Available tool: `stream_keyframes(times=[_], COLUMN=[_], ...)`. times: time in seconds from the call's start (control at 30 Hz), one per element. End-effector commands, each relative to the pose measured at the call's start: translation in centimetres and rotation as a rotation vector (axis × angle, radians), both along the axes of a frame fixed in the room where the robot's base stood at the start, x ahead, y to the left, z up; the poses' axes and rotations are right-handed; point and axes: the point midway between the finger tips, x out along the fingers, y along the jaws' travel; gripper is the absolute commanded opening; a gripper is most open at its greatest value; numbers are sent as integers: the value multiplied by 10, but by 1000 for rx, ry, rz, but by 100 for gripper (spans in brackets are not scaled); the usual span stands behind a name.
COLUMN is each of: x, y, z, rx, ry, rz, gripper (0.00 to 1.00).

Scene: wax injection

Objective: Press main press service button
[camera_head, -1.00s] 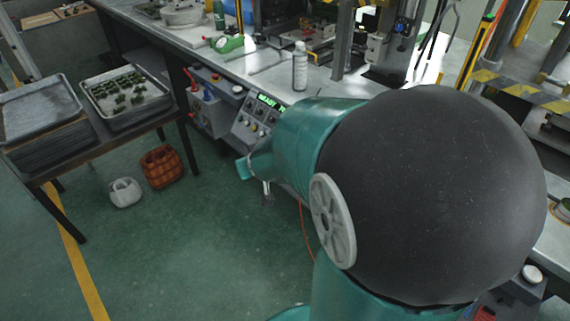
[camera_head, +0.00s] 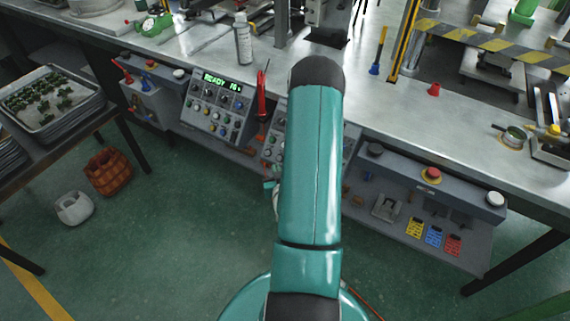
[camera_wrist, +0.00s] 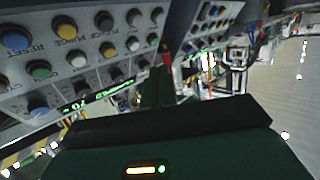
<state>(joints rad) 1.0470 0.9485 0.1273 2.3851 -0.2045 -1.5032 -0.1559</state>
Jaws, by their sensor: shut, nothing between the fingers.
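A grey control panel (camera_head: 212,108) with a green "READY" display and rows of coloured buttons hangs on the bench front, left of my arm. A second button panel (camera_head: 273,148) is partly hidden behind my arm. In the wrist view a button panel (camera_wrist: 75,65) appears upside down, with blue, orange, green, white and black buttons; labels like RESET and PURGE seem readable. I cannot make out a service label. My gripper (camera_wrist: 158,88) is shut and empty, pointing toward the panels and apart from the buttons as far as I can see. In the head view my arm hides most of it.
A grey box with a red button (camera_head: 432,174) and a white button (camera_head: 495,199) is at right. A red-handled tool (camera_head: 261,95) stands between the panels. An orange basket (camera_head: 108,172) is on the floor at left.

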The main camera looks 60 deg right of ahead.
Motion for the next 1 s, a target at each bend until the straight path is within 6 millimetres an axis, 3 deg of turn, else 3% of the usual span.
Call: stream_keyframes(times=[0.47, 1.0], x=[-6, 2], y=[-6, -54], z=[-3, -45], rx=[-4, -5], ry=[-5, -4], rz=[-7, -7], gripper=[0, 0])
